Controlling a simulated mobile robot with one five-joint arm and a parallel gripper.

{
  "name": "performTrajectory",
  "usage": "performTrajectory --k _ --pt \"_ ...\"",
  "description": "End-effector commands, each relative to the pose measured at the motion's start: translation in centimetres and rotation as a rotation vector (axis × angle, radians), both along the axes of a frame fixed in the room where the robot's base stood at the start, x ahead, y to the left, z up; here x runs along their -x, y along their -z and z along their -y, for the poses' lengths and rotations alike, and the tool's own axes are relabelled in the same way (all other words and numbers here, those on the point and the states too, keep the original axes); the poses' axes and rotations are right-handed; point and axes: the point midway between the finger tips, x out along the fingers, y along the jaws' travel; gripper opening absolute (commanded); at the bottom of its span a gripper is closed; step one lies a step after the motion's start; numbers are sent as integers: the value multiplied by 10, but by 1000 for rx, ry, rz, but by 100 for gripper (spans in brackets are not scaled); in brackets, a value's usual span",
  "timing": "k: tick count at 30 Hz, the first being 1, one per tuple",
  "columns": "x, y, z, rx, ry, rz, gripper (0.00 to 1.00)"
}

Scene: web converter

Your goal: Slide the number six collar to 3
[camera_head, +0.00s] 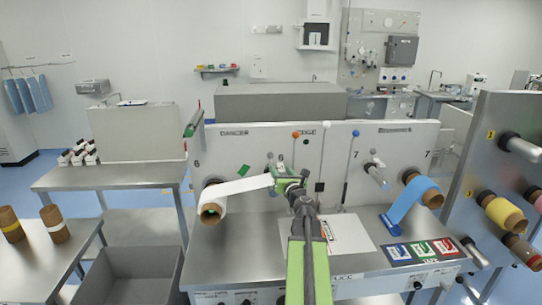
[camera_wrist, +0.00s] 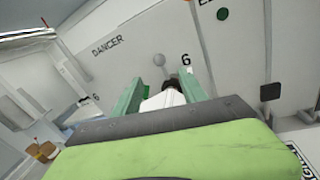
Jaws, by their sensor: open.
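My gripper (camera_head: 287,183) is at the middle of the white machine panel, over the right end of a white web, near a "6" label. In the wrist view its two green fingers (camera_wrist: 162,84) stand apart. A dark round part (camera_wrist: 173,84) and white material (camera_wrist: 163,100) show between them. I cannot tell whether the dark part is the number six collar, nor whether the fingers touch it. A white roll (camera_head: 212,208) sits on the left 6 spindle.
A blue roll (camera_head: 424,190) is on the right 7 spindle, and a bare metal spindle (camera_head: 376,172) is left of it. Colored cards (camera_head: 420,252) and a white sheet (camera_head: 338,235) lie on the steel table. A grey bin (camera_head: 128,277) stands at lower left.

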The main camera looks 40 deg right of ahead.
Motion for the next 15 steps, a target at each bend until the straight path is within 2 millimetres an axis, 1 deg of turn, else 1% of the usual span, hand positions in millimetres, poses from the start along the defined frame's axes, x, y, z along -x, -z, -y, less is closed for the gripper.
performTrajectory --k 1,3,9,15 --pt "-15 0 9 1 -2 -1 50" --pt "-32 0 18 1 -3 -1 50" --pt "-76 0 43 2 -3 -2 50" --pt "-112 0 62 2 -2 -2 50"
